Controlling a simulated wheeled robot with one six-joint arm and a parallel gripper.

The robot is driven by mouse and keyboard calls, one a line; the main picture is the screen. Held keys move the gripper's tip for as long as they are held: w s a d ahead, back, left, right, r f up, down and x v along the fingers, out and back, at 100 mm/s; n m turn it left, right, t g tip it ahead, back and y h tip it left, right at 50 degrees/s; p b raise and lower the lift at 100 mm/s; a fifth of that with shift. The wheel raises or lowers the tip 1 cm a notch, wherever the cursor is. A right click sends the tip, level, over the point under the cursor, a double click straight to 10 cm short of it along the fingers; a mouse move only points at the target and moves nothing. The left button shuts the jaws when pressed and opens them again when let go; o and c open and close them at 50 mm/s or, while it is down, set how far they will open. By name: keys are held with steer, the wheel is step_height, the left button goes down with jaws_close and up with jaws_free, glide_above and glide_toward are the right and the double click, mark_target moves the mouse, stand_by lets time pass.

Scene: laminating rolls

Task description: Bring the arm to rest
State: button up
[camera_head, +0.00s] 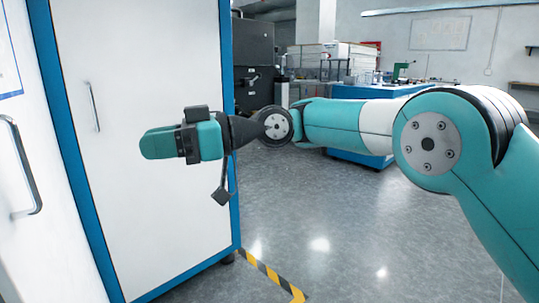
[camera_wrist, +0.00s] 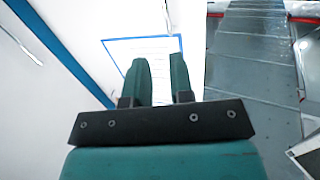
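My gripper (camera_head: 150,143) is stretched out to the left on the teal arm, in front of the white cabinet (camera_head: 165,85) with blue edges. In the wrist view its two teal fingers (camera_wrist: 160,75) stand apart with an empty gap between them. Nothing is held. A sheet with a blue border (camera_wrist: 145,50) on a white surface shows behind the fingers. In the head view I cannot tell whether the gripper touches the cabinet.
The cabinet door has a metal handle (camera_head: 92,106); another handle (camera_head: 28,165) is at the far left. A yellow-black floor stripe (camera_head: 268,272) runs by the cabinet's foot. A blue bench (camera_head: 385,92) stands behind the arm. The grey floor (camera_head: 330,235) is clear.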

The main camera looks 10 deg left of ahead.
steer(key=s+d+f+m+t+h, duration=0.1)
steer(key=d+f+m+t+h, duration=0.25)
steer(key=d, duration=0.55)
steer(key=s+d+m+t+h, duration=0.2)
steer(key=d+m+t, duration=0.3)
steer(key=d, duration=0.4)
steer(key=s+d+f+m+g+h+p, duration=0.1)
steer(key=s+d+f+m+h, duration=0.2)
steer(key=s+d+f, duration=0.35)
steer(key=s+d+f+m+g+h, duration=0.1)
steer(key=s+d+f+m+h, duration=0.25)
steer(key=s+d, duration=0.65)
step_height(320, 180, up, 31)
steer(key=w+d+p, duration=0.1)
steer(key=w+p, duration=0.1)
steer(key=p, duration=2.8)
steer(key=shift+w+d, duration=0.15)
steer(key=shift+d, duration=0.15)
